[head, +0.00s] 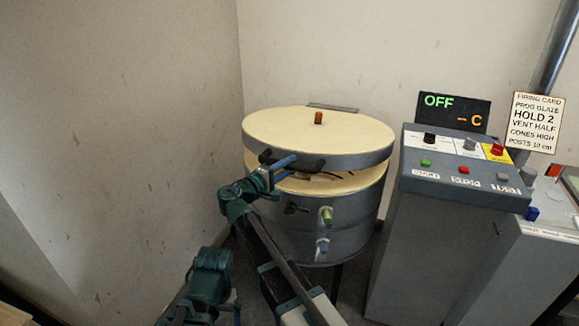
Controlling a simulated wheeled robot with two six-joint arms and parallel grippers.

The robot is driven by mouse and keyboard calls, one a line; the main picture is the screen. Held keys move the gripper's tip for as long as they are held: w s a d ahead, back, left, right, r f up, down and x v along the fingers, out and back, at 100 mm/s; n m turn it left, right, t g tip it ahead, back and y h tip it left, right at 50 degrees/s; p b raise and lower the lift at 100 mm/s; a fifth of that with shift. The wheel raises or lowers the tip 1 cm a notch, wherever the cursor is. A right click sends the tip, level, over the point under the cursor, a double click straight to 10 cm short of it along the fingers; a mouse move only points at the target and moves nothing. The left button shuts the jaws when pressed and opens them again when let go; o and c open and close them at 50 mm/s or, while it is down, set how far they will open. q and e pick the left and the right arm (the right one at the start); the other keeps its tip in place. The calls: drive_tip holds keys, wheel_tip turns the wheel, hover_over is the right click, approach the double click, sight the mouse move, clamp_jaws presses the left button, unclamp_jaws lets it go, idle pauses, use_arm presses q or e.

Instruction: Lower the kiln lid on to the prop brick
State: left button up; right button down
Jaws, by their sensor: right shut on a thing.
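The kiln (345,230) is a round grey metal drum with a cream rim. Its lid (345,136), cream on top with a grey band, is tilted slightly open over it. My right gripper (286,164), with blue fingers, is shut at the dark handle (310,163) on the lid's front edge. I cannot make out a prop brick; the gap is partly hidden by the lid and gripper. My left gripper's fingers do not show.
A small orange-brown plug (318,118) stands on the lid. Green (326,215) and blue-grey (322,246) plugs stick out of the kiln's front. A grey control cabinet (425,240) stands close at right, its display (453,112) reading OFF. A firing card (537,122) hangs beyond. Walls are close behind and left.

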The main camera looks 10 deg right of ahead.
use_arm(q)
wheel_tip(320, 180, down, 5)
drive_tip(key=b, duration=0.3)
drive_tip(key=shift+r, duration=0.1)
use_arm(e)
drive_tip(key=f, duration=0.4)
drive_tip(key=shift+s+a+f, duration=0.15)
drive_tip(key=shift+s+f, duration=0.1)
drive_tip(key=shift+f, duration=0.15)
drive_tip(key=c, duration=0.6)
unclamp_jaws()
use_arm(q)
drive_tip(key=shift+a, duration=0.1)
use_arm(e)
drive_tip(key=shift+s+a, duration=0.1)
